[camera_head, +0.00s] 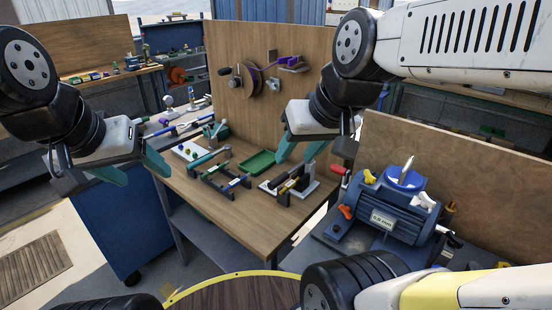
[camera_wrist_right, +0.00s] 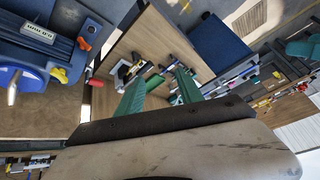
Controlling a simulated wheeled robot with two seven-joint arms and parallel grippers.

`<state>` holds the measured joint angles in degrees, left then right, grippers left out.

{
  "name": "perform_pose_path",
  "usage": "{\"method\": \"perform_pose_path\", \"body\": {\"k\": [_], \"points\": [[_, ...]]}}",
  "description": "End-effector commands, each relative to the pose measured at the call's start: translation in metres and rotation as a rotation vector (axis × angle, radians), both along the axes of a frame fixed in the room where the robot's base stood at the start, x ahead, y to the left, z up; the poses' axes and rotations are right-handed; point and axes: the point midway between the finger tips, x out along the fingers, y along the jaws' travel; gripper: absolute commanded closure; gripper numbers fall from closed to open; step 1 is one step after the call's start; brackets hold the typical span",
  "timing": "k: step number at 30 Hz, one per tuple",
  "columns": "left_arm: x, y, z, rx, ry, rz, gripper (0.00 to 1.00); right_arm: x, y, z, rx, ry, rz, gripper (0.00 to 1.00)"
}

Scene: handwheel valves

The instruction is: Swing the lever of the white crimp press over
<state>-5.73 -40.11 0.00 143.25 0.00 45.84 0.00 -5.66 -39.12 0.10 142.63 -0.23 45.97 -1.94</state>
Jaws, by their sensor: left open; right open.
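The white crimp press (camera_head: 306,188) appears to be the small device with a white plate and dark parts near the front right of the wooden bench. Its lever cannot be told apart clearly at this size. The press also shows small in the right wrist view (camera_wrist_right: 124,71), beyond the fingers. My right gripper (camera_head: 299,150) has green fingers spread apart and empty, above and behind the press in the head view. It also shows in the wrist view (camera_wrist_right: 158,90). My left gripper (camera_head: 134,170) is open and empty, off the bench's left side.
A green tray (camera_head: 257,162), a dark frame with green bars (camera_head: 220,180) and a white board with knobs (camera_head: 190,151) share the bench (camera_head: 235,213). A backboard (camera_head: 290,75) carries a reel. A blue motor (camera_head: 387,212) stands at right. The bench's front is clear.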

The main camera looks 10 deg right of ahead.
Motion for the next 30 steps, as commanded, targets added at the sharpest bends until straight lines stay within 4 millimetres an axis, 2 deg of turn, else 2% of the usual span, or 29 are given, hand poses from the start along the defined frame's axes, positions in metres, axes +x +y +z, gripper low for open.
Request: {"method": "perform_pose_path", "body": {"k": [5, 11, 15, 21, 25, 30], "points": [[0.0, 0.0, 0.0, 0.0, 0.0, 0.0, 0.34, 0.033, -0.001, -0.004, -0.177, 0.037, 0.259, 0.56], [0.0, 0.0, 0.0, 0.0, 0.0, 0.0, 0.34, 0.094, 0.0, -0.025, -0.442, 0.1, 0.79, 0.56], [0.0, 0.0, 0.0, 0.0, 0.0, 0.0, 0.34, 0.138, 0.003, -0.053, -0.573, 0.129, 1.193, 0.56], [0.0, 0.0, 0.0, 0.0, 0.0, 0.0, 0.34, 0.187, 0.009, -0.104, -0.664, 0.135, 1.725, 0.56], [0.0, 0.0, 0.0, 0.0, 0.0, 0.0, 0.34, 0.205, 0.011, -0.129, -0.679, 0.12, 1.95, 0.56], [0.0, 0.0, 0.0, 0.0, 0.0, 0.0, 0.34, 0.213, 0.013, -0.143, -0.682, 0.106, 2.07, 0.56]]}}
